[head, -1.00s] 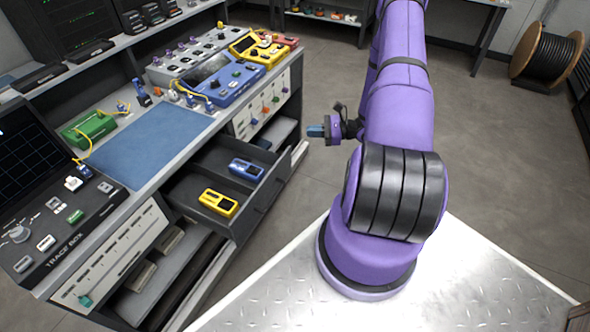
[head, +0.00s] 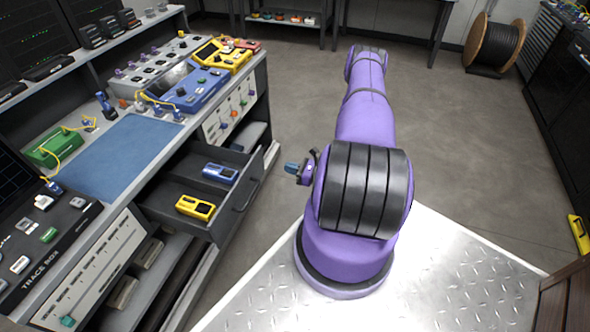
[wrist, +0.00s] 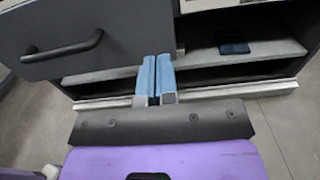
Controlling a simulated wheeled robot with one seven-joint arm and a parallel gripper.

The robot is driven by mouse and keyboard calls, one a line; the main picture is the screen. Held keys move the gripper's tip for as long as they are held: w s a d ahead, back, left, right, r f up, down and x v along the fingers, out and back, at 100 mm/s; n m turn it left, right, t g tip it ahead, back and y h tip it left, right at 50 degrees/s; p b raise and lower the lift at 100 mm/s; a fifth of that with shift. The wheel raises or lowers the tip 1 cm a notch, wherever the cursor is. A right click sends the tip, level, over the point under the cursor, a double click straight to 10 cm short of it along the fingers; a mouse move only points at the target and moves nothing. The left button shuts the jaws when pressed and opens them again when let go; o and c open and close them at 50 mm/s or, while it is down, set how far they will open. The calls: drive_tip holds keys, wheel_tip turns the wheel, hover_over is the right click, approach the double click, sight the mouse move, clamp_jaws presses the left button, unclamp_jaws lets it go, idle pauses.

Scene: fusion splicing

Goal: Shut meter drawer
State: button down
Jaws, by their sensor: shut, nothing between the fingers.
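The meter drawer (head: 236,196) is pulled out from the workbench below the blue mat. Inside it lie a yellow meter (head: 195,207) and a blue meter (head: 220,173). In the wrist view the drawer's dark front (wrist: 110,32) with its black handle (wrist: 65,48) fills the upper left. My gripper (head: 292,168) is a little to the right of the drawer front in the head view, apart from it. Its light blue fingers (wrist: 155,78) are together and empty in the wrist view, by the drawer front's lower right corner. Whether they touch it, I cannot tell.
The bench top holds the blue mat (head: 112,158), a blue instrument (head: 183,90) and a green box (head: 56,147). Open shelves lie under the drawer, one bearing a dark item (wrist: 233,44). The floor right of the bench is clear. A cable reel (head: 494,45) stands far back.

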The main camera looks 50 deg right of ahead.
sight(262, 160)
drive_tip(key=x, duration=0.9)
drive_tip(key=shift+w, duration=0.15)
